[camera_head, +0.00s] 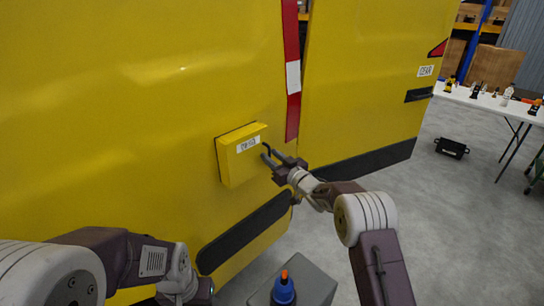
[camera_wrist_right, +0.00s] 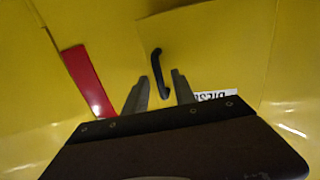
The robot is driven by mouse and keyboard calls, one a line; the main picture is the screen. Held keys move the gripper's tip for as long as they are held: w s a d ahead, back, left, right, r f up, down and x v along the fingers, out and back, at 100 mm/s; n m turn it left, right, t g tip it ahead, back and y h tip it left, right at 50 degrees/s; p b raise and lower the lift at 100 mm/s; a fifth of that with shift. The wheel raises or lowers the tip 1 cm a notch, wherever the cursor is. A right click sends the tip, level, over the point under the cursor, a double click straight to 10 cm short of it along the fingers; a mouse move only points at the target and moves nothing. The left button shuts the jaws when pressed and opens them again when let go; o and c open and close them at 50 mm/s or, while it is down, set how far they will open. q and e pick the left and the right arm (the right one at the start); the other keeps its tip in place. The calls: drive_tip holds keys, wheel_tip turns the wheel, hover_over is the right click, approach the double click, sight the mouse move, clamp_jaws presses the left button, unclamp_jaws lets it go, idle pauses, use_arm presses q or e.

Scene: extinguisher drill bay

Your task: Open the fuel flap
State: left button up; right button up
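The fuel flap (camera_head: 232,168) is a yellow box-like cover on the side of the yellow van, with a white label and a thin dark line along its top edge. A black bar handle (camera_wrist_right: 157,72) stands at its right end. My right gripper (camera_head: 267,156) is at this handle. In the right wrist view its two fingers are apart, with the handle between and just beyond their tips; I see no grip on it. My left gripper (camera_head: 199,293) is low at the bottom edge, its fingers out of sight.
A blue bottle with an orange cap (camera_head: 284,288) stands on a grey box (camera_head: 313,287) below the right gripper. A red and white stripe (camera_head: 292,75) runs down the van. A white table (camera_head: 490,101) with small items and a black case (camera_head: 452,148) are at right. The grey floor between is clear.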

clamp_jaws()
idle(1.3)
